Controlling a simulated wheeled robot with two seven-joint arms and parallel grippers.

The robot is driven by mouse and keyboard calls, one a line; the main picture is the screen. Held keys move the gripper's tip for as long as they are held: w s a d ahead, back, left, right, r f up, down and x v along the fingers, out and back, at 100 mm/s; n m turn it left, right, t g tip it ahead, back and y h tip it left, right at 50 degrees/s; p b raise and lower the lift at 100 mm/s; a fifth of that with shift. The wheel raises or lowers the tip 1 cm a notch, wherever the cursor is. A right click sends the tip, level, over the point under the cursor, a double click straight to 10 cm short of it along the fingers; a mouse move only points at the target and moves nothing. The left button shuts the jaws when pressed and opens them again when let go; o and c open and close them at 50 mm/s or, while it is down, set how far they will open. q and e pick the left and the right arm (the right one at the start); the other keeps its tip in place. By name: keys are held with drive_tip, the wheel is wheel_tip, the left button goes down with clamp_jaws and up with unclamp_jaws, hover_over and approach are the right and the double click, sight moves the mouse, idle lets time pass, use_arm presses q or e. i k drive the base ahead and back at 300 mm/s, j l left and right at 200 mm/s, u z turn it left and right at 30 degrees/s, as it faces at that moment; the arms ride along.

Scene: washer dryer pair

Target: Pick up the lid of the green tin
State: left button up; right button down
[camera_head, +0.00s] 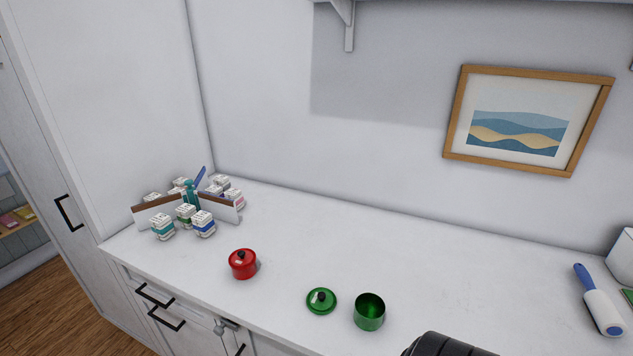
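The green tin (369,313) stands upright and open on the white counter, near its front edge, at the lower middle of the head view. Its inside shows from above. The green lid (321,302) with a black knob lies on the counter just left of the tin, apart from it, knob up. Neither of my grippers shows in this view. A black rounded part, likely of my own arm, shows at the bottom edge right of the tin.
A red lidded tin (243,265) stands left of the lid. Several small boxes (203,224) cluster around a divider (158,208) at the far left. A lint roller (599,303) lies at the right. The counter (330,250) behind the tins is clear.

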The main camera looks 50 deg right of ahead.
sight(319, 301)
drive_tip(key=z, duration=1.95)
drive_tip(key=l, duration=0.1)
